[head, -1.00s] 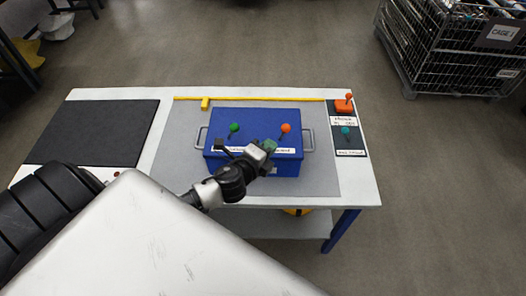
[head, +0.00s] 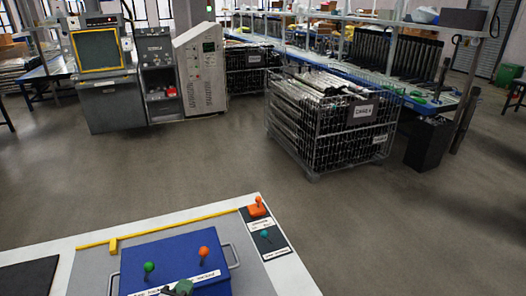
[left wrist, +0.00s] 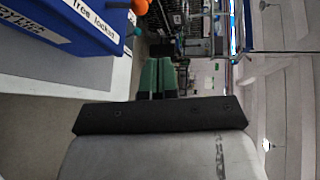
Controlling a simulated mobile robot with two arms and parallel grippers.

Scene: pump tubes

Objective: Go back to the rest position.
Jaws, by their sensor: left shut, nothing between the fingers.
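My left gripper shows at the bottom edge of the head view (head: 180,288), in front of the blue box (head: 172,258). Only its green tip area shows there; the arm behind it is out of frame. In the left wrist view its two green fingers (left wrist: 157,76) are together with nothing between them. The box lies to the upper left in that view, apart from the fingers. A green-knobbed lever (head: 149,267) and an orange-knobbed lever (head: 204,251) stand on the box. My right gripper is not in view.
A wire cage (head: 330,125) of dark parts stands beyond. Grey floor between is clear.

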